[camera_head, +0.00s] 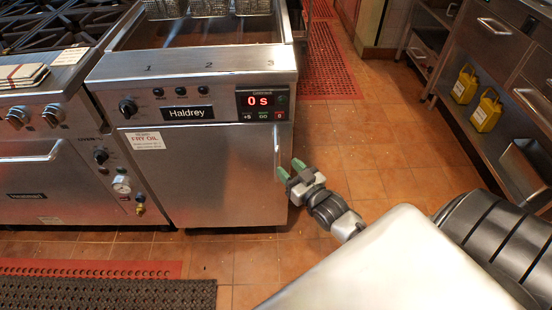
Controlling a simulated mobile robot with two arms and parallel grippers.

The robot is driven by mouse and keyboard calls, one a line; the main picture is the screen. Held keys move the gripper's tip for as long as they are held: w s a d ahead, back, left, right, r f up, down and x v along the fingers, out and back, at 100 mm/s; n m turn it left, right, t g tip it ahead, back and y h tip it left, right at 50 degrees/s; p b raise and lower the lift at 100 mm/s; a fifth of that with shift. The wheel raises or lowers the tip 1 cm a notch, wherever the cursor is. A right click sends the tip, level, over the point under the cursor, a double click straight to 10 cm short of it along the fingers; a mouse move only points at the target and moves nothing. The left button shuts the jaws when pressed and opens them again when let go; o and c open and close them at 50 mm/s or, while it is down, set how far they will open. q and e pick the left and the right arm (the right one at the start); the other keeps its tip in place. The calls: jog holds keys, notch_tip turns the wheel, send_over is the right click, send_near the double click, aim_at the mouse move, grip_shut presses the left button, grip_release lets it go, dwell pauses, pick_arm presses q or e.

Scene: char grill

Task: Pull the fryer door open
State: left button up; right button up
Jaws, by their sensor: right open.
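The fryer (190,90) stands at the upper middle, with a red "0 s" display, a "Haldrey" label and baskets on top. Its plain steel fryer door (215,180) looks shut. A slim vertical handle (276,153) shows near the door's right edge. My right gripper (290,168) has green fingertips and is open. It is beside the handle at the door's right edge; I cannot tell whether a fingertip touches it. My right arm reaches in from the lower right. My left gripper is not in view.
A range with an oven door (30,180) stands left of the fryer. Steel counters with drawers (497,32) and yellow containers (465,84) line the right side. A dark mat (110,294) and a red mat (325,65) lie on the tiled floor. Floor before the fryer is clear.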

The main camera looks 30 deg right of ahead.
aim_at(279, 160)
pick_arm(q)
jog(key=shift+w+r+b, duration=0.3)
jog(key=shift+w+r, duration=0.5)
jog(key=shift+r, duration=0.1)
pick_arm(e)
jog(key=w, duration=0.5)
jog(key=shift+w+a, duration=0.15)
jog(key=shift+w, duration=0.2)
jog(key=shift+c, duration=0.4)
grip_shut()
